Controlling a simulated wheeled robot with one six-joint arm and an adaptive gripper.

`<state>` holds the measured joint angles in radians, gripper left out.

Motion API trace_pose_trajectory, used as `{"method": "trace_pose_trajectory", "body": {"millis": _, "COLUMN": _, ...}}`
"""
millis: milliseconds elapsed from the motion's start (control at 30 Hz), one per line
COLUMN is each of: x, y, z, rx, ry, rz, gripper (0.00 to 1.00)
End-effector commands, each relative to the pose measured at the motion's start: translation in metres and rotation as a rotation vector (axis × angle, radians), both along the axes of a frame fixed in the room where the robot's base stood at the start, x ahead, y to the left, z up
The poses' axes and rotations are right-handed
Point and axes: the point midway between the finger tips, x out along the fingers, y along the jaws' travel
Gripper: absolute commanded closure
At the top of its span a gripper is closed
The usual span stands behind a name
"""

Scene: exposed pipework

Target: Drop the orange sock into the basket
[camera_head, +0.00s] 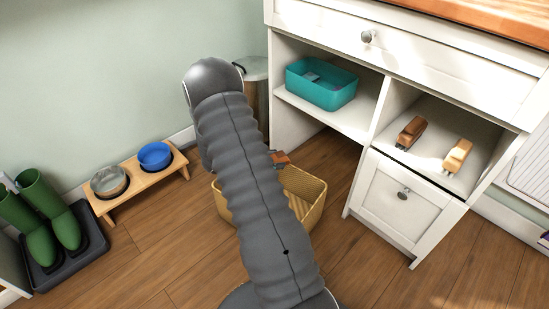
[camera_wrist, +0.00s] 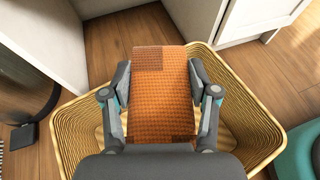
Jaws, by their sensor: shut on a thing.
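The orange sock (camera_wrist: 160,95) is a textured orange piece with brownish patches, held between the two fingers of my gripper (camera_wrist: 160,92) in the wrist view. A small part of the sock (camera_head: 281,158) shows past my arm in the head view. The yellow woven basket (camera_wrist: 243,105) stands on the floor below; in the wrist view the sock overlaps its opening. In the head view the basket (camera_head: 305,188) is partly hidden behind my arm. The basket's inside is mostly covered by the sock and gripper in the wrist view.
A metal bin (camera_head: 256,90) is behind. A bowl stand (camera_head: 137,181) and green boots (camera_head: 42,218) are at left.

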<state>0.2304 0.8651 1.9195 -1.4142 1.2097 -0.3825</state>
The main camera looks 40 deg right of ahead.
Motion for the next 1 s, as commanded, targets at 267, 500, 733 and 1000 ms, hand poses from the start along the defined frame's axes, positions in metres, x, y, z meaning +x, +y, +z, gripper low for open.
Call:
{"method": "trace_pose_trajectory", "body": {"millis": 267, "x": -0.001, "y": -0.001, "z": -0.020, "rx": 0.000, "ry": 0.001, "rz": -0.005, "gripper": 0.67}}
{"method": "trace_pose_trajectory", "body": {"millis": 500, "x": -0.001, "y": 0.000, "z": -0.046, "rx": 0.000, "ry": 0.001, "rz": -0.004, "gripper": 0.67}}
{"method": "trace_pose_trajectory", "body": {"millis": 733, "x": -0.001, "y": 0.000, "z": -0.060, "rx": 0.001, "ry": -0.001, "rz": -0.004, "gripper": 0.67}}
{"method": "trace_pose_trajectory", "body": {"millis": 1000, "x": -0.001, "y": 0.000, "z": -0.060, "rx": 0.001, "ry": -0.001, "rz": -0.003, "gripper": 0.38}}
